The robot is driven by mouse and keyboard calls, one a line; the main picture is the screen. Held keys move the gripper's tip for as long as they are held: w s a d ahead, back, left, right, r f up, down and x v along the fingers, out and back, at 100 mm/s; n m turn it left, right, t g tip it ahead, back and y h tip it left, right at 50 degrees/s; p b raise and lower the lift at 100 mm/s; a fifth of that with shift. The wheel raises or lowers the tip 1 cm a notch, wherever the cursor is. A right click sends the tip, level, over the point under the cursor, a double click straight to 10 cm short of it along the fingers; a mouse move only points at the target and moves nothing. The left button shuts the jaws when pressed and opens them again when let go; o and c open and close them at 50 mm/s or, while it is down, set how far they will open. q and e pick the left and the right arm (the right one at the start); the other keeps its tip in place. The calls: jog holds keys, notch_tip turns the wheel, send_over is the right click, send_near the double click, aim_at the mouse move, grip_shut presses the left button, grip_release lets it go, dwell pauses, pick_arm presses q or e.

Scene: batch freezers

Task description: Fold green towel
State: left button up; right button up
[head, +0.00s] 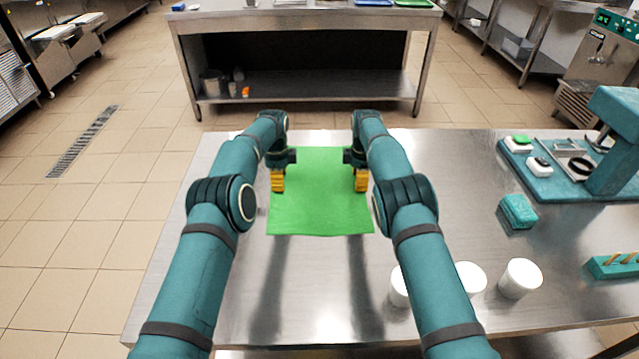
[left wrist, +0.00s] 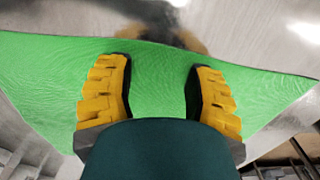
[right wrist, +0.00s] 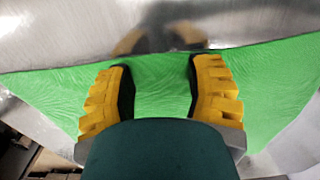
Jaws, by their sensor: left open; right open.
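The green towel (head: 320,205) lies flat and spread out on the steel table, roughly square. My left gripper (head: 278,187) is at the towel's left edge, with its yellow fingers pointing down. My right gripper (head: 361,187) is at the towel's right edge in the same pose. In the left wrist view the towel (left wrist: 158,85) shows between the open, empty yellow fingers (left wrist: 160,90). In the right wrist view the towel (right wrist: 160,85) also shows between open, empty fingers (right wrist: 160,90). I cannot tell whether the fingertips touch the cloth.
The steel table (head: 450,200) is clear around the towel. White cups (head: 520,278) stand at the front right. A teal box (head: 518,211), a teal machine (head: 612,150) and a teal rack (head: 615,265) are further right. Another steel table (head: 310,20) stands behind, across a tiled floor.

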pick_arm(q)
jog(key=shift+f, duration=0.2)
pick_arm(e)
jog(key=shift+f, duration=0.25)
pick_arm(q)
jog(key=c, duration=0.9)
pick_arm(e)
jog(key=shift+f, duration=0.1)
jog(key=c, duration=0.9)
pick_arm(q)
jog(key=shift+s+f, duration=0.1)
jog(key=shift+f, duration=0.05)
grip_shut()
pick_arm(e)
jog(key=shift+s+f, duration=0.1)
grip_shut()
